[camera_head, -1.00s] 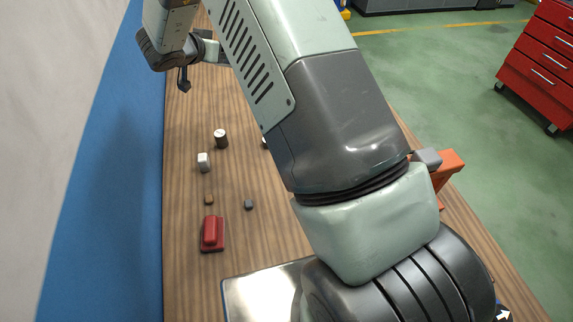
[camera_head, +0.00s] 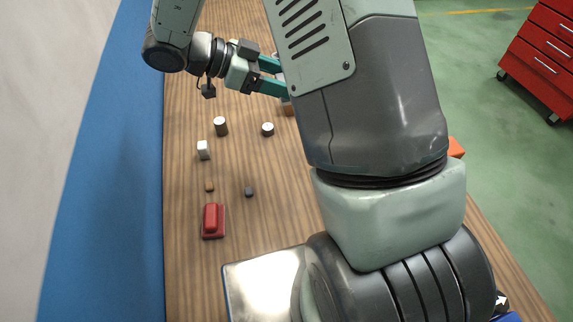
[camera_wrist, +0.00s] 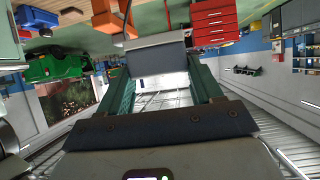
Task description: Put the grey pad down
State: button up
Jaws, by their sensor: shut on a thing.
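My gripper (camera_head: 282,78) shows in the head view over the far part of the table, with teal fingers pointing right. Its fingertips are partly hidden behind my arm link. In the wrist view my gripper (camera_wrist: 157,68) has a green finger on each side of the grey pad (camera_wrist: 155,57), a flat dark grey block held across the fingertips. The pad itself cannot be made out clearly in the head view. What lies beneath the pad is hidden.
On the wooden table (camera_head: 190,280) stand two dark cylinders with white tops (camera_head: 220,126) (camera_head: 267,129), a white block (camera_head: 203,150), small brown (camera_head: 209,187) and dark (camera_head: 249,192) blocks, and a red piece (camera_head: 213,220). A brown block (camera_head: 287,108) is partly hidden. Orange (camera_head: 456,147) shows at right.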

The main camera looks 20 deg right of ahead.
notch_tip(320, 180, down, 25)
jog(key=shift+f, duration=0.1)
dwell(0.4)
jog(key=o, duration=1.2)
jog(key=shift+o, duration=0.2)
